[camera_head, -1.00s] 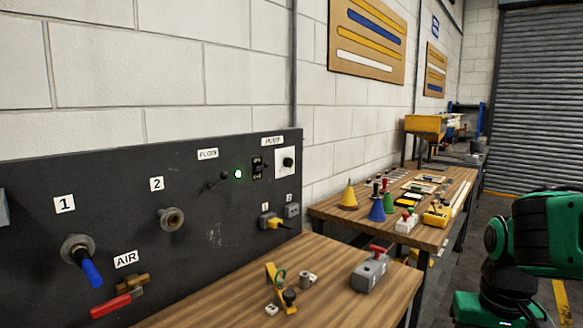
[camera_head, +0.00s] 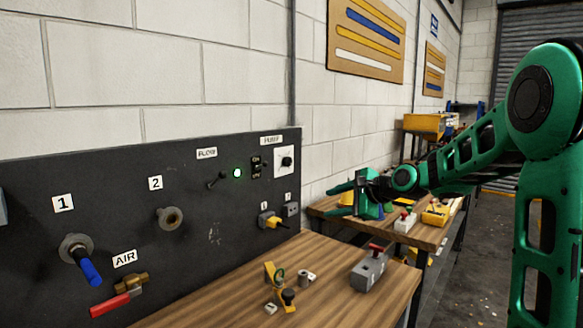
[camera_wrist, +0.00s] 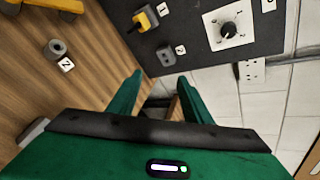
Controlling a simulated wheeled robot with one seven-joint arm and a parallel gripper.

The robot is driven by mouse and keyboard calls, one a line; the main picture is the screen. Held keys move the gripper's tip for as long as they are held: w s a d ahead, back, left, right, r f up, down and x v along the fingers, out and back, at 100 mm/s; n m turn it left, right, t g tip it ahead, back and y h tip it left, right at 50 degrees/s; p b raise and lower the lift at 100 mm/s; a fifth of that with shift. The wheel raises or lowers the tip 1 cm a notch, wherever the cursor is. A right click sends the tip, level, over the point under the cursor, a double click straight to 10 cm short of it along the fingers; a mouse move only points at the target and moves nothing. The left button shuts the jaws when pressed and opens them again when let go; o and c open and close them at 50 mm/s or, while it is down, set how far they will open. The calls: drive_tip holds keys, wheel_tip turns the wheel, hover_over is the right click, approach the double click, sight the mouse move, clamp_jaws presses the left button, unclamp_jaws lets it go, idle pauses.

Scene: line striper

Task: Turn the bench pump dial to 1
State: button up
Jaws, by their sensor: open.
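The pump dial (camera_head: 287,161) is a small black knob on a white square plate at the right end of the dark panel (camera_head: 110,200), under a PUMP label (camera_head: 271,140). My gripper (camera_head: 334,199) is to the right of the panel and lower than the dial, pointing left. Its green fingers are open and empty, apart from the dial. The wrist view shows both fingers (camera_wrist: 160,82) spread below the dial.
A black switch (camera_head: 257,167) and a green lamp (camera_head: 238,173) are left of the dial. A yellow plug (camera_head: 270,221) and a grey socket (camera_head: 291,210) are below it. The wooden bench (camera_head: 345,255) carries a grey block with a red handle (camera_head: 370,268).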

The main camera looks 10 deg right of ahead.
sight(289, 162)
drive_tip(key=w+a+r+m+t+y, duration=0.3)
drive_tip(key=w+r+m+t+y, duration=0.1)
drive_tip(key=w+r+m, duration=0.4)
drive_tip(key=shift+n, duration=0.7)
drive_tip(key=x, duration=1)
drive_tip(key=shift+a+r, duration=0.1)
drive_tip(key=shift+r, duration=0.25)
drive_tip(key=c, duration=1.1)
